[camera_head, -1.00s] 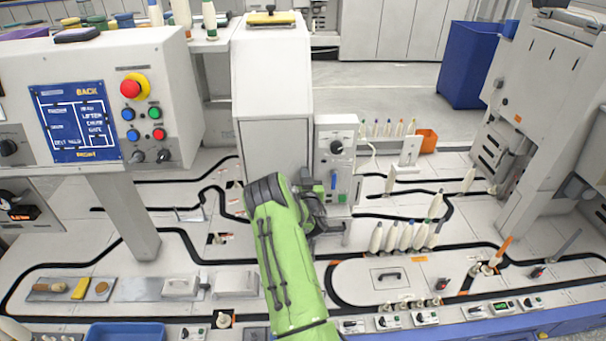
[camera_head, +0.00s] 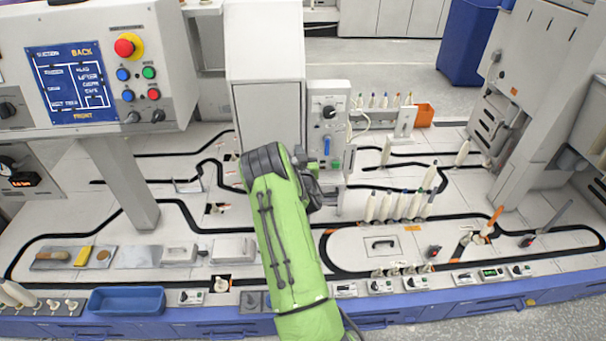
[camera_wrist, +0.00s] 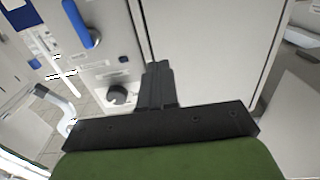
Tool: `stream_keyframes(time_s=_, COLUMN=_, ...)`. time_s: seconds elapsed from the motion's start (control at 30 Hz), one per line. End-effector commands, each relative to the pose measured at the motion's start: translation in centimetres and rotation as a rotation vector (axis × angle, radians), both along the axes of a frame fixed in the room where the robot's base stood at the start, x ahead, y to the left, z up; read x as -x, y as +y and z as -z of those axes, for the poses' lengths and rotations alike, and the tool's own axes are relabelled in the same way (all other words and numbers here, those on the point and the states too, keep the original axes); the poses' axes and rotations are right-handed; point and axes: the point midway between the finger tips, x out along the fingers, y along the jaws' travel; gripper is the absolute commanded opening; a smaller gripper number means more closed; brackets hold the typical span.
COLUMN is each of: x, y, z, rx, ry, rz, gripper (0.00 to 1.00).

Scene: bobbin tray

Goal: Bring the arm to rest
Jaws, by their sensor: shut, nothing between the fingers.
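My green arm reaches up the middle of the head view over the white worktop (camera_head: 190,225). Its dark wrist is bent in front of the tall white cabinet (camera_head: 268,110). My gripper's fingers are hidden in the head view. In the wrist view my gripper (camera_wrist: 158,75) is shut, with its dark fingers together and nothing between them. Beyond it are the cabinet's plain face (camera_wrist: 215,50) and a control box with a dark knob (camera_wrist: 118,95) and a blue handle (camera_wrist: 80,25). I cannot tell how far the fingertips are from these.
A control panel with a red button (camera_head: 127,46) stands at left. The control box (camera_head: 328,125) is right of my wrist. Several pale bobbins (camera_head: 400,206) stand on the worktop. A blue tray (camera_head: 126,300) lies at front left. A tall machine (camera_head: 540,90) stands at right.

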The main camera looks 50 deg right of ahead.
Motion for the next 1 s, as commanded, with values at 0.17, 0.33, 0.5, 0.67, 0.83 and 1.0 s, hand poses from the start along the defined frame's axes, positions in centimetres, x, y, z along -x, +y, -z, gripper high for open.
stream_keyframes(time_s=0.17, x=2.1, y=2.2, z=0.2, rx=-0.004, ry=0.001, rz=0.003, gripper=0.00)
stream_keyframes(time_s=0.33, x=4.2, y=4.4, z=0.5, rx=-0.003, ry=-0.002, rz=0.004, gripper=0.00)
stream_keyframes(time_s=0.5, x=5.0, y=5.6, z=0.2, rx=-0.001, ry=0.001, rz=0.000, gripper=0.00)
stream_keyframes(time_s=0.67, x=5.0, y=5.7, z=0.0, rx=0.000, ry=0.001, rz=-0.001, gripper=0.00)
stream_keyframes(time_s=0.83, x=5.0, y=5.8, z=-0.1, rx=-0.001, ry=0.001, rz=-0.001, gripper=0.00)
stream_keyframes(time_s=1.0, x=2.7, y=8.3, z=-5.5, rx=-0.074, ry=0.046, rz=-0.003, gripper=0.00)
